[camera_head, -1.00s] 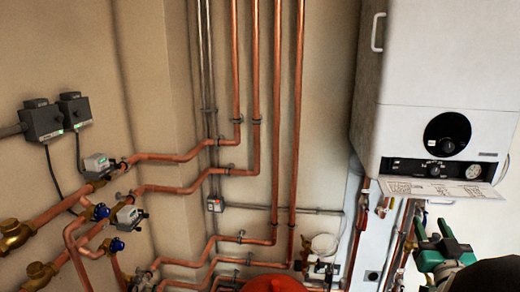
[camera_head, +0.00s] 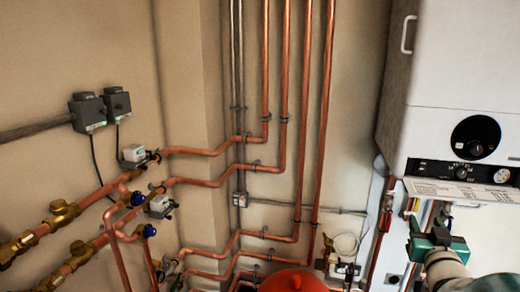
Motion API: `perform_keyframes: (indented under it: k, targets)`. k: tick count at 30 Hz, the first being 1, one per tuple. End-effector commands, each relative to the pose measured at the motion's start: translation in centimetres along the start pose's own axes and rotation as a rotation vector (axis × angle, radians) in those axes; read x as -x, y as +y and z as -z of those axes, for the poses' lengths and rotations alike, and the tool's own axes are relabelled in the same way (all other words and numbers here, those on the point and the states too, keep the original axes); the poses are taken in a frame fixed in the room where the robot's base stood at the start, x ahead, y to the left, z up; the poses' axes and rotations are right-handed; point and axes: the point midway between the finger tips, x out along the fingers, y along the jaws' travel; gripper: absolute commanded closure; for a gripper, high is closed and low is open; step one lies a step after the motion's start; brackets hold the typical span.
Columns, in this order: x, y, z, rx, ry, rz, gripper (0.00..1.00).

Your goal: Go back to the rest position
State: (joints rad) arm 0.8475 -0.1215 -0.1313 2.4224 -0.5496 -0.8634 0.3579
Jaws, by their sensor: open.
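My gripper (camera_head: 428,232) is at the lower right, a green end piece on a pale, rounded arm link of mine. It is open, and I see nothing held in it. It shows in front of the wall below the white boiler (camera_head: 455,90), near thin pipes under the boiler. The gap between it and those pipes cannot be told from this view.
A red rounded vessel (camera_head: 293,281) stands at the bottom middle. A small switch box (camera_head: 240,199) is on the wall.

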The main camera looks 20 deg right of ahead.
Motion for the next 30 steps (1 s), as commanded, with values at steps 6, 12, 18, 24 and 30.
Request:
perform_keyframes:
  k: [6, 12, 18, 24, 30]
  targets:
    - [0.8, -7.1, -0.1, 0.019, -0.194, 0.025, 0.56]
    - [5.0, -14.9, -1.3, 0.05, -0.446, 0.103, 0.56]
    - [12.7, -21.9, -2.7, 0.108, -0.715, 0.248, 0.56]
    - [22.2, -26.4, -3.7, 0.204, -0.963, 0.437, 0.56]
    - [27.1, -27.4, -4.1, 0.268, -1.085, 0.536, 0.56]
